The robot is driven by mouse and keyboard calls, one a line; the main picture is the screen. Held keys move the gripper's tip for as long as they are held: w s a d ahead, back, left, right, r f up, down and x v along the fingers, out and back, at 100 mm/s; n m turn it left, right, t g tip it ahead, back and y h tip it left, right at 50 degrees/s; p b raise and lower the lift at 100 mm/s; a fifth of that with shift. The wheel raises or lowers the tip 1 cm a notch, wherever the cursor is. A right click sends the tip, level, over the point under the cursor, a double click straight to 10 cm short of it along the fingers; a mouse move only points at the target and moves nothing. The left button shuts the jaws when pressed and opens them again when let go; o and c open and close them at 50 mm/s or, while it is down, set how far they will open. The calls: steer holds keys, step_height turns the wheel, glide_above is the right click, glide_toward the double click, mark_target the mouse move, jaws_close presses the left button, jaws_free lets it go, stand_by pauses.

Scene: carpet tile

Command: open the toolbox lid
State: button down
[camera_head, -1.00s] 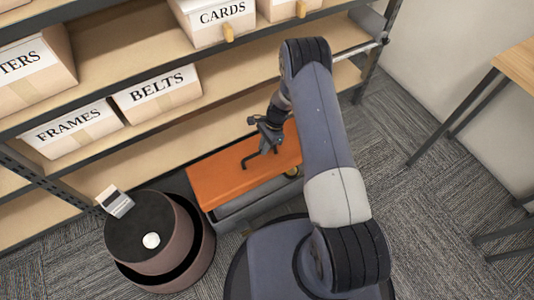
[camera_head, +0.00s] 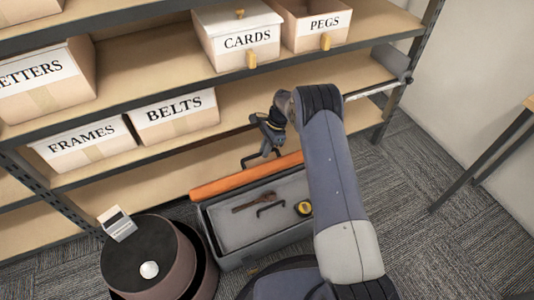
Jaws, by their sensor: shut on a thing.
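The grey toolbox (camera_head: 225,256) stands on the carpet in front of the shelf. Its orange lid (camera_head: 232,182) is tipped up and back at the shelf side, seen nearly edge-on, and the tray inside shows. My gripper (camera_head: 269,146) is above the lid's far side, shut on the dark lid handle (camera_head: 250,163). My arm hides the toolbox's right end. Inside lie a brown-handled tool (camera_head: 252,202), a dark bent piece (camera_head: 270,210) and a yellow tape measure (camera_head: 303,208).
A shelf with labelled boxes, such as the BELTS box (camera_head: 176,118), rises close behind the lid. A round dark stool (camera_head: 128,252) with a small white device (camera_head: 118,223) and a white ball (camera_head: 149,270) stands close at left. Table legs (camera_head: 490,160) are at right.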

steer(key=shift+s+f, duration=0.15)
steer(key=shift+f, duration=0.3)
steer(key=c, duration=1.6)
jaws_free()
steer(key=shift+c, duration=0.2)
steer(key=shift+o, duration=1.2)
steer(key=shift+r, duration=0.1)
steer(key=p+v, duration=0.2)
steer(key=v, duration=0.9)
steer(key=shift+p, duration=0.4)
steer(key=shift+a, duration=0.1)
steer(key=shift+c, duration=0.2)
